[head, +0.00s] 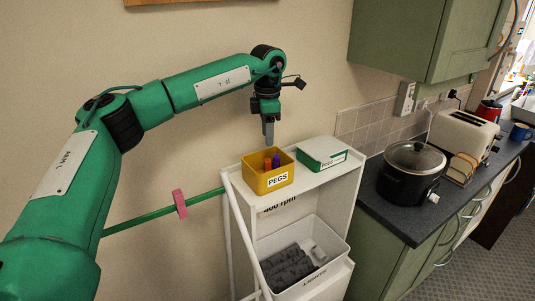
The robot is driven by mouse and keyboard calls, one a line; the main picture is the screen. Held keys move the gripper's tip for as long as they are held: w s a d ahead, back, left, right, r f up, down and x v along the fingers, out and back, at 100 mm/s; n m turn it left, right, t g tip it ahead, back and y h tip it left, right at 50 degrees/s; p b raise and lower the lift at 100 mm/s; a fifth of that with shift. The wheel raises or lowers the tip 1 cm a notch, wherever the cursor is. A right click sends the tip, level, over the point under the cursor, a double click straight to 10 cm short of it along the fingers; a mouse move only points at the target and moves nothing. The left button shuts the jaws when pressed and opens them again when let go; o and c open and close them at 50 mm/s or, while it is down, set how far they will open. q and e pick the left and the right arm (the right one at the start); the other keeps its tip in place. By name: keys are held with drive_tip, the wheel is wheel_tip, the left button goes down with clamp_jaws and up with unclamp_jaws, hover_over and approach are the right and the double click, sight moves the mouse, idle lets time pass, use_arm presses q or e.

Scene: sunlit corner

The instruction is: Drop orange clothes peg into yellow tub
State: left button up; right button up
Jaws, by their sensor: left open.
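The yellow tub (253,183), labelled PEGS, stands on top of a white shelf unit. An orange peg (267,164) and a purple peg (276,160) stand up inside it, their lower ends hidden by the tub's front wall. My left gripper (268,141) points down just above the back of the tub, over the pegs. It is open, with nothing seen between its fingers, though the gap is hard to make out from here. My right gripper is out of view.
A green and white box (322,154) sits right of the tub on the shelf unit (308,186). A white bin (335,243) with grey items stands lower down. A black cooker (408,184) and toaster (462,139) occupy the counter. A pink piece (180,203) hangs on a green rod.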

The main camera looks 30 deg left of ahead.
use_arm(q)
wheel_tip(320, 180, up, 6)
drive_tip(key=shift+f+b, duration=0.1)
drive_tip(key=shift+b, duration=0.65)
